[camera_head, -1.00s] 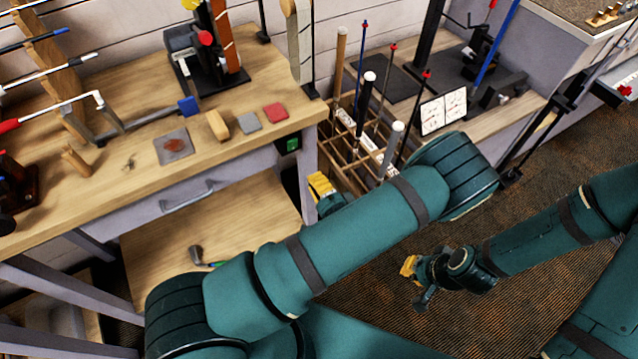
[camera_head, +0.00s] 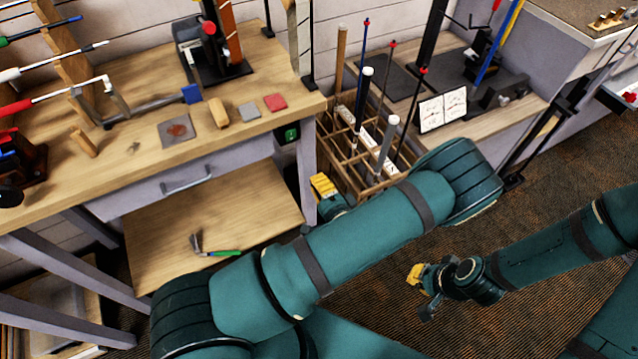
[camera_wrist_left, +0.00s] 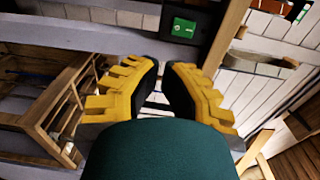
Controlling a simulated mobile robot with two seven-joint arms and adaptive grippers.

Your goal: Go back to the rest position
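My left arm crosses the head view from the lower left and folds back at its elbow. My left gripper (camera_head: 325,187) has yellow fingers and hangs in front of the workbench's right leg, left of the wooden club rack (camera_head: 345,180). In the left wrist view its two fingers (camera_wrist_left: 163,70) stand apart with nothing between them. My right gripper (camera_head: 421,278) is low over the carpet at the right, apart from any object. It looks empty, but its finger gap is too small to make out.
The workbench (camera_head: 235,135) fills the left, with a vise (camera_head: 205,50) on top and a hammer (camera_head: 200,245) on its lower shelf. The rack holds several clubs close to my left forearm. A second bench (camera_head: 500,110) stands behind. Patterned carpet (camera_head: 400,325) lies open below.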

